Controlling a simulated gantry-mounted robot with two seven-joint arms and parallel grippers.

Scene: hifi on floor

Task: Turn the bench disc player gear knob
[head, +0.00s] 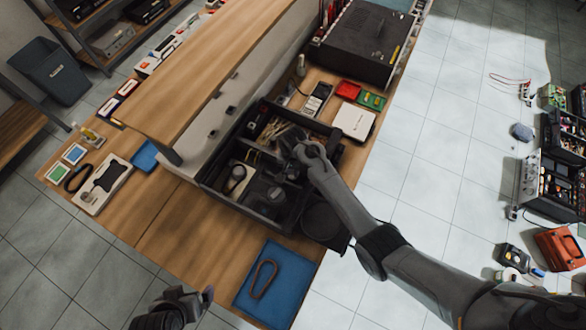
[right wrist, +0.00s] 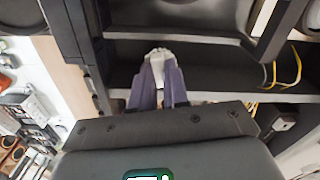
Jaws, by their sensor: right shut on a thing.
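The bench disc player (head: 213,187) is an open black case on the wooden bench, with dark parts and pale wires inside. My right gripper (head: 290,143) reaches into its upper part and hides what lies beneath. In the right wrist view its two purple-grey fingers (right wrist: 159,82) are closed on a small pale gear knob (right wrist: 158,53), in front of a dark recess of the case. The knob is hidden by the gripper in the head view. My left gripper (head: 190,302) is low in the head view, over the floor and apart from the player; its finger opening is unclear.
A raised wooden shelf (head: 205,65) runs behind the player. A large black unit (head: 360,42), a white box (head: 354,121) and red and green cases stand farther along the bench. A blue mat (head: 283,285) with a dark loop lies in front. Yellow wires (right wrist: 296,68) hang near my right fingers.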

